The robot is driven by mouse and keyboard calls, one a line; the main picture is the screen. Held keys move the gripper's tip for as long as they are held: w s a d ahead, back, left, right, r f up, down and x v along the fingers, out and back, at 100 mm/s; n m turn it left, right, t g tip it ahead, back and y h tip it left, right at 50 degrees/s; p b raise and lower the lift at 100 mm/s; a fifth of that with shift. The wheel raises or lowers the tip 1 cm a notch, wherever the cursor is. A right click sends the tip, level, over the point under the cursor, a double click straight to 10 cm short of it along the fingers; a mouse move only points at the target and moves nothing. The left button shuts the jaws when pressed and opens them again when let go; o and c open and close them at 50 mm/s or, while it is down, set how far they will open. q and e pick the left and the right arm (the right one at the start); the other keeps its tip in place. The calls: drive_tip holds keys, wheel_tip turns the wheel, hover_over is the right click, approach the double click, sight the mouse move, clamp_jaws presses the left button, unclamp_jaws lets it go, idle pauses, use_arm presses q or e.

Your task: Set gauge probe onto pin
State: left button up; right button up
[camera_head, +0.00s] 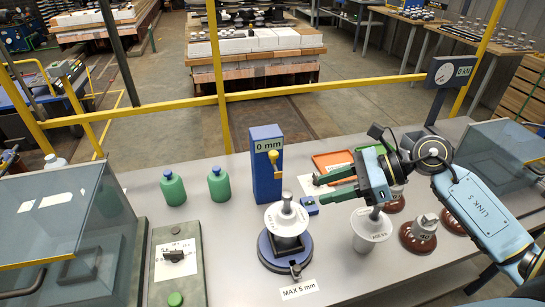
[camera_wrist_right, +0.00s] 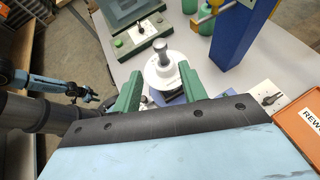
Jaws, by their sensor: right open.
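The blue gauge post (camera_head: 265,165), marked "0 mm" with a yellow lever, stands behind the round dark-blue stand (camera_head: 268,258). A white insulator disc (camera_head: 287,220) with an upright grey pin (camera_head: 287,200) sits on that stand. My right gripper (camera_head: 320,190) is open, its green fingers pointing left, to the right of the pin. In the right wrist view the pin (camera_wrist_right: 186,48) and disc (camera_wrist_right: 158,73) appear beyond and between the open fingers (camera_wrist_right: 160,84). My left gripper is not in view.
Another white insulator (camera_head: 370,228) and brown insulators (camera_head: 418,238) stand on the right. Two green bottles (camera_head: 219,184) and a switch box (camera_head: 175,255) are on the left. An orange tray (camera_head: 333,162) lies behind. Glass-sided cases (camera_head: 500,150) flank the table.

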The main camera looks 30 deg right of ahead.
idle(0.3)
drive_tip(key=w+a+r+m+t+h+p, duration=0.1)
drive_tip(key=w+r+m+t+p, duration=0.15)
drive_tip(key=r+m+t, duration=0.85)
drive_tip(key=w+a+r+m+t+h+p, duration=0.1)
drive_tip(key=w+r+m+t+h+p, duration=0.3)
drive_tip(key=m, duration=1.2)
drive_tip(key=m+g+h, duration=0.4)
drive_tip(key=m+g, duration=0.4)
drive_tip(key=m, duration=1.1)
approach(276, 155)
drive_tip(key=x, duration=1.1)
drive_tip(key=shift+w+f, duration=0.15)
drive_tip(key=shift+w, duration=0.05)
